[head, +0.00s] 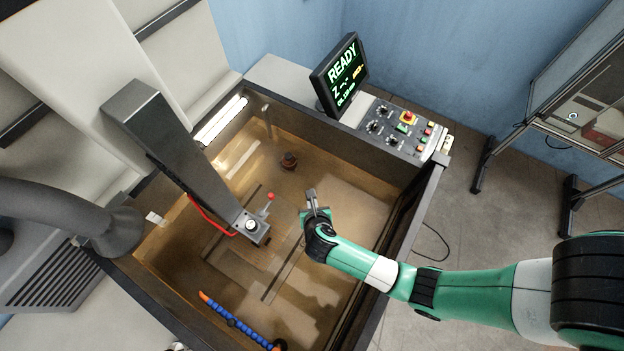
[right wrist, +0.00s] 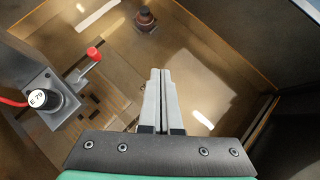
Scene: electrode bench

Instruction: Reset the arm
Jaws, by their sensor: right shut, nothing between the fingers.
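My green right arm (head: 450,288) reaches in from the right over the tank. My right gripper (head: 312,193) is over the middle of the tank, its fingers pointing away from the arm. In the right wrist view the two grey fingers (right wrist: 160,97) lie together with nothing between them. The gripper is apart from the grey machine head (head: 250,226) to its left. My left gripper is not in view.
The machine head carries a red-tipped lever (head: 268,200) and a red cable (head: 210,219). A dark round fitting (head: 289,160) sits at the tank's back. A blue hose (head: 240,324) lies in front. The monitor (head: 340,75) reads READY beside the control panel (head: 398,128).

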